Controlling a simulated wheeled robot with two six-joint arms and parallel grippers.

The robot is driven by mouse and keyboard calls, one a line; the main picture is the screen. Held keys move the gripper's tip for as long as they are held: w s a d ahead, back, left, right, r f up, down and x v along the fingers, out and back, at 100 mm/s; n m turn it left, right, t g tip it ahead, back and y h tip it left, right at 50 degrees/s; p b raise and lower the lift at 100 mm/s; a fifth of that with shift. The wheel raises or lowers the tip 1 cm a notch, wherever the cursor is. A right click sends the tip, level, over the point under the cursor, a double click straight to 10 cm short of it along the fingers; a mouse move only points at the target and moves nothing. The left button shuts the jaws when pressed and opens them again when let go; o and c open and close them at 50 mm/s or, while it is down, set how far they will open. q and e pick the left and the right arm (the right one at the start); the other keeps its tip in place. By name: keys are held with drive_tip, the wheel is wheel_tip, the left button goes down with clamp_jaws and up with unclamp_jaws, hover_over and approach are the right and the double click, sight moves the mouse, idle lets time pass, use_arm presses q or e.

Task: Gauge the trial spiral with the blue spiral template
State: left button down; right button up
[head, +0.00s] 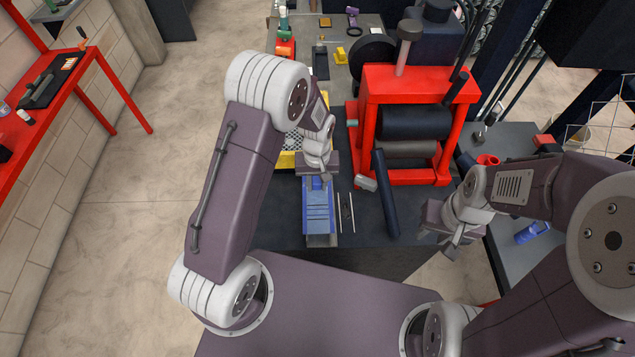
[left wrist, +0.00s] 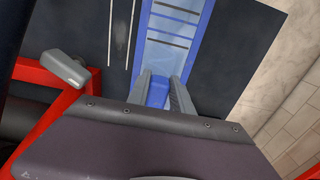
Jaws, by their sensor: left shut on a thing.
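The blue spiral template (head: 318,212) is a long blue plate with a pale face and dark cross lines. It also shows in the left wrist view (left wrist: 172,38). My left gripper (head: 322,182) is shut on a blue raised part at the template's far end; in the left wrist view (left wrist: 162,92) its two fingers stand on either side of that part. Thin pale rods (head: 340,212) lie beside the template on its right; one may be the trial spiral, but I cannot tell. My right gripper (head: 450,240) hangs to the right, clear of the template; its finger gap is unclear.
A red machine with dark rollers (head: 372,85) stands right of the template, with a dark cylinder (head: 386,195) reaching forward. A yellow-edged tray (head: 287,160) is partly hidden behind my left arm. The dark tabletop (head: 282,228) is bare left of the template. A blue item (head: 530,233) lies far right.

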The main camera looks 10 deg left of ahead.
sight(317, 184)
use_arm(q)
drive_tip(key=shift+f+b, duration=0.45)
drive_tip(key=shift+f, duration=0.2)
idle(0.3)
drive_tip(key=c, duration=1.1)
unclamp_jaws()
drive_tip(key=shift+o, duration=0.2)
drive_tip(key=shift+w+r, duration=0.1)
drive_tip(key=shift+r, duration=0.35)
wheel_tip(317, 184, up, 8)
drive_tip(key=shift+r+b, duration=0.15)
drive_tip(key=shift+b, duration=0.95)
